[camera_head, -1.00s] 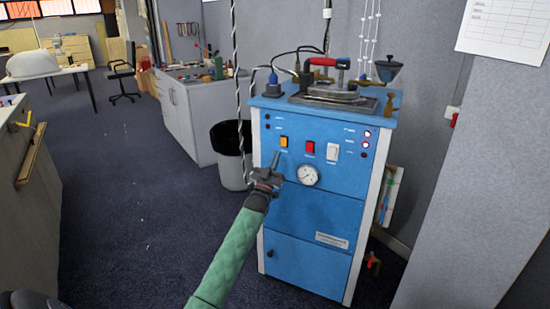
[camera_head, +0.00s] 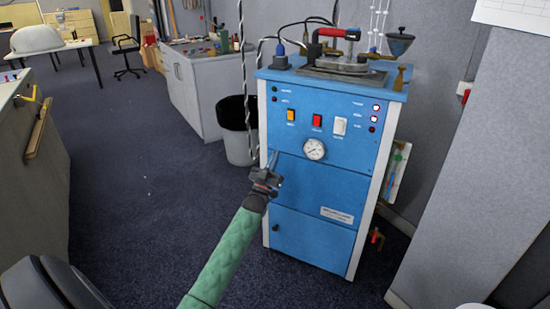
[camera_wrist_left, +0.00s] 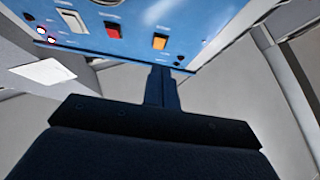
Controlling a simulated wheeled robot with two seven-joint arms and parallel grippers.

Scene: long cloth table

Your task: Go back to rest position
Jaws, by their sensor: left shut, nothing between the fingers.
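My left gripper (camera_head: 273,160) is in front of the blue machine (camera_head: 316,193), at the left part of its front face. Its fingers are together and hold nothing. In the left wrist view my left gripper (camera_wrist_left: 162,72) shows as a dark narrow pair of closed fingers, below the machine's panel (camera_wrist_left: 130,15). The panel carries a yellow switch (camera_head: 291,115), a red switch (camera_head: 317,120) and a white switch (camera_head: 340,126), with a round gauge (camera_head: 314,149) below them. Whether the fingers touch the machine is not clear. My right gripper is not in view.
An iron (camera_head: 340,62) with a red handle sits on top of the machine. A counter (camera_head: 38,150) lines the left edge. The carpet (camera_head: 140,210) between is clear.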

